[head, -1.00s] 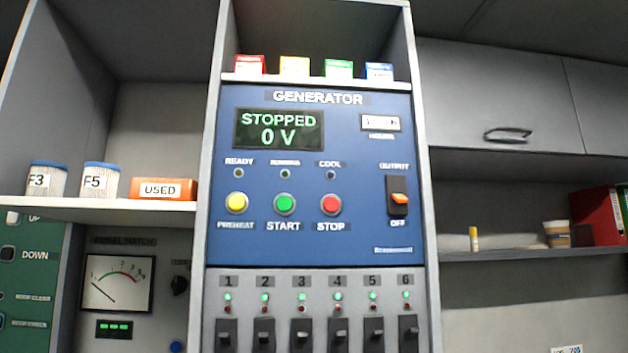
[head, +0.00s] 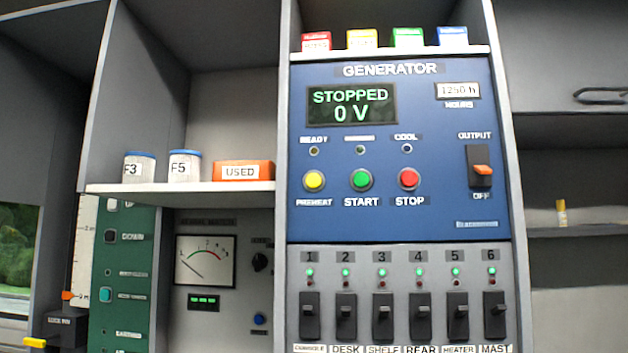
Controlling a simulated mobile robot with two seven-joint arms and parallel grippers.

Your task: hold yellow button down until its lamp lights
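The yellow button (head: 314,181) labelled PREHEAT sits at the left of the button row on the blue generator panel (head: 440,200). The green START button (head: 361,180) and red STOP button (head: 408,179) are to its right. Above the yellow button is the READY lamp (head: 314,151), which is dark. The COOL lamp (head: 407,149) and the middle lamp (head: 360,150) are dark too. The display (head: 351,105) reads STOPPED, 0 V. Neither of my grippers is in view, and nothing covers the yellow button.
Below the panel is a row of numbered black switches (head: 382,316) with green lamps lit. The OUTPUT switch (head: 480,166) is at the right. A shelf (head: 200,196) at the left holds two jars and an orange USED box (head: 244,171). Space before the panel looks clear.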

